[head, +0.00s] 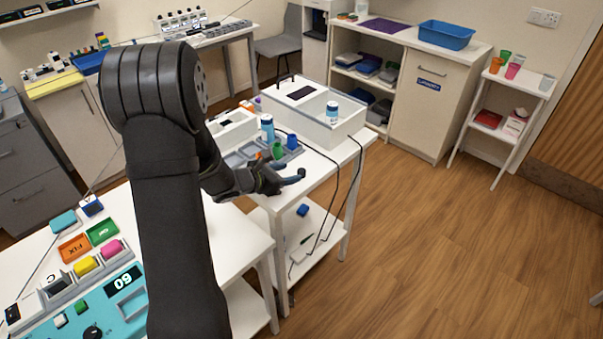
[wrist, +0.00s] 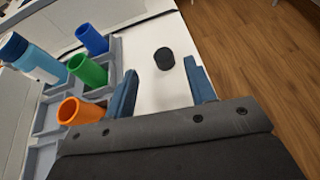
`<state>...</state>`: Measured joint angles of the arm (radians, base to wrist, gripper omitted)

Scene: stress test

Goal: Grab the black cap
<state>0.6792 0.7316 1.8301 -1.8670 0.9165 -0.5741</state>
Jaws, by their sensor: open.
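The black cap (wrist: 164,58) is a short dark cylinder on the white table top, seen in the wrist view. It lies ahead of my gripper (wrist: 164,84), roughly between the lines of its two blue fingers and apart from them. The fingers are spread with nothing between them. In the head view my gripper (head: 290,178) is over the front right part of the white table.
A grey compartment tray (wrist: 50,115) is left of the gripper, holding orange (wrist: 80,111), green (wrist: 88,70) and blue (wrist: 91,39) cups. A blue-labelled bottle (wrist: 32,58) stands beside them. The table edge is close on the right, with wooden floor (head: 420,240) beyond.

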